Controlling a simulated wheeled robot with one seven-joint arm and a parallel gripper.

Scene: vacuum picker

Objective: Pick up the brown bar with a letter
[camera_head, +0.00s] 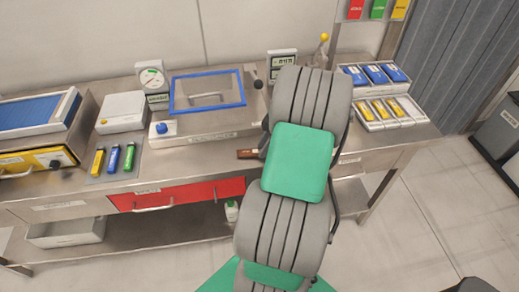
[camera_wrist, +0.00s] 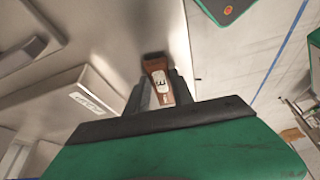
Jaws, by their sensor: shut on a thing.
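The brown bar (camera_wrist: 158,76) shows in the wrist view between the two dark fingers of my gripper (camera_wrist: 159,95). It has a pale label with a dark letter on its face. The gripper is shut on it. In the head view one end of the brown bar (camera_head: 247,154) sticks out to the left of my arm, by the front part of the bench top. My arm hides the rest of the bar and the fingers there. I cannot tell whether the bar touches the bench.
The metal bench (camera_head: 205,152) carries a blue-framed box (camera_head: 207,108), a dial gauge (camera_head: 152,78) and several coloured bars on a grey mat (camera_head: 98,176). White trays of blue and yellow items (camera_head: 390,125) stand at the right. A red drawer (camera_head: 178,195) is below the front edge.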

